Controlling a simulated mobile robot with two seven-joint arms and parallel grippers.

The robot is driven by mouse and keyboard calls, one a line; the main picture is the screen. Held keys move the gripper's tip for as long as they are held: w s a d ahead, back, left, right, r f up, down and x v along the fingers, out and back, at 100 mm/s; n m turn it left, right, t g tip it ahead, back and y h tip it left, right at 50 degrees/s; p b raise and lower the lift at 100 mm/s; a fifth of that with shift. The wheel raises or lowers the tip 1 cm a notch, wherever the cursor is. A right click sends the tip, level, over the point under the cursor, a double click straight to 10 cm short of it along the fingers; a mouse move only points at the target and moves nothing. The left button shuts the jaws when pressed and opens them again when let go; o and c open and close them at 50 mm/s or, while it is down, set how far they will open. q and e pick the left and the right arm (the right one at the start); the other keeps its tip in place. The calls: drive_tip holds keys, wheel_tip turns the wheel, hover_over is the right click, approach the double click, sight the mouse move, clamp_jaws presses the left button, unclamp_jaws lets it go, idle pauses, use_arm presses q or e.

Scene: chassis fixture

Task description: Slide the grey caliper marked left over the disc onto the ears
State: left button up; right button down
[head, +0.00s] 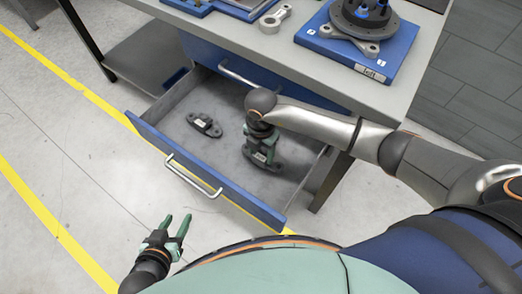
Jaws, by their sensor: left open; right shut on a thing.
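An open blue drawer (150,135) under the workbench holds two dark grey calipers. One caliper (205,125) lies free on the drawer floor at the left. My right gripper (262,142) reaches down into the drawer and is shut on the other caliper (265,164); the gripper partly covers it. I cannot read the marks on either caliper. The dark disc (350,22) sits on a blue fixture plate (345,62) labelled "left" on the bench top, cut off by the top edge. Grey ears (369,48) stick out below it. My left gripper (175,228) is open and empty in front of the drawer.
A grey link-shaped part (272,21) lies on the bench (230,37) left of the fixture, with blue trays (190,5) beyond it. The drawer's front handle (192,178) sticks out toward me. The floor at the left is clear, with yellow lines.

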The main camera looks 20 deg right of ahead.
sight(261, 155)
drive_tip(key=shift+r+p, duration=1.55)
drive_tip(key=shift+r, duration=0.1)
drive_tip(key=shift+f, duration=0.1)
